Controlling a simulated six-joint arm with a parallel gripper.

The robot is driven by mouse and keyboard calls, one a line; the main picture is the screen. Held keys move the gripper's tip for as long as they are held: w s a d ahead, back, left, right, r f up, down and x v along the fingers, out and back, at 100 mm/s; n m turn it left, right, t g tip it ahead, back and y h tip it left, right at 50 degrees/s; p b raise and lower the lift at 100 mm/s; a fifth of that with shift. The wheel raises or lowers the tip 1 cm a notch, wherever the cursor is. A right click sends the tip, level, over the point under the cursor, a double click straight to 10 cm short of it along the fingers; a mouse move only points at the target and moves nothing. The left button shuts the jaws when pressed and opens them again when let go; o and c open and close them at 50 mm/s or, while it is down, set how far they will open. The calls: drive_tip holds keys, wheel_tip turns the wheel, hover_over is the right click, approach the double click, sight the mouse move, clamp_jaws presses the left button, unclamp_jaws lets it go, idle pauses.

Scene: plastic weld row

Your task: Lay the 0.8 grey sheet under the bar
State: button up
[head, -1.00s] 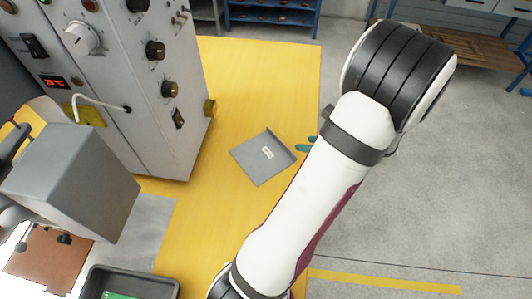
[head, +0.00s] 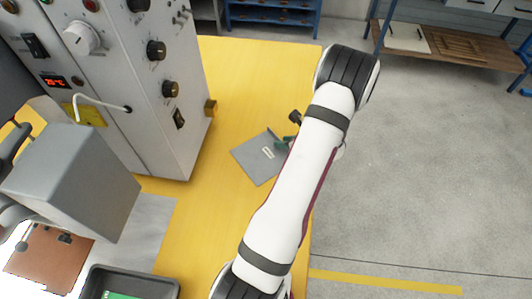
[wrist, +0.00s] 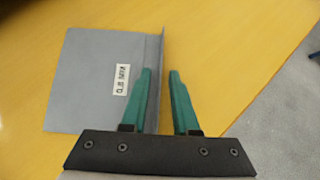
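The grey sheet (head: 258,160) lies on the yellow table, with a white label on it and an upturned flange along its right edge. In the wrist view the sheet (wrist: 85,80) shows at the left, and its label print is upside down. My gripper (wrist: 160,72) is open, with its green fingers on either side of the flange line; the left finger overlaps the sheet and the right finger is over bare table. I cannot tell how high the fingertips are. In the head view my gripper (head: 284,143) is partly hidden by my arm. The bar is not clearly identifiable.
A control cabinet (head: 140,80) with knobs and a red display stands left of the sheet. A grey block-shaped machine head (head: 75,180) is at the far left. A dark tray (head: 130,283) with something green inside sits at the bottom. The yellow table (head: 260,80) behind the sheet is clear.

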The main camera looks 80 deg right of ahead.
clamp_jaws()
idle(1.2)
